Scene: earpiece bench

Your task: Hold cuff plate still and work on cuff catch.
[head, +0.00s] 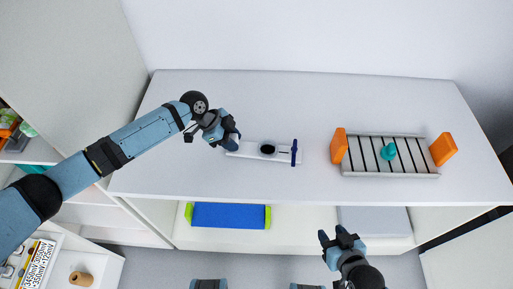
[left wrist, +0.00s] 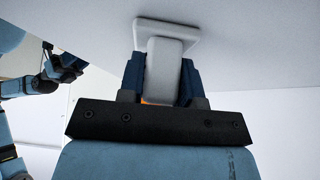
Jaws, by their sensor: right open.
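The cuff plate (head: 248,151), a long white plate with a dark round spot, lies on the white table. A dark blue upright bar at its right end looks like the cuff catch (head: 294,153). My left gripper (head: 232,143) is at the plate's left end. In the left wrist view my left gripper (left wrist: 160,85) has its fingers on both sides of a pale block (left wrist: 163,65) on the plate, with no clear gap. My right gripper (head: 340,238) is open and empty, in front of the table edge, apart from the plate. It also shows in the left wrist view (left wrist: 60,66).
A slatted rack (head: 360,172) with orange ends stands at the table's right, with a teal piece (head: 389,151) on it. A blue block with green ends (head: 230,216) is on the shelf below. The table between plate and rack is clear.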

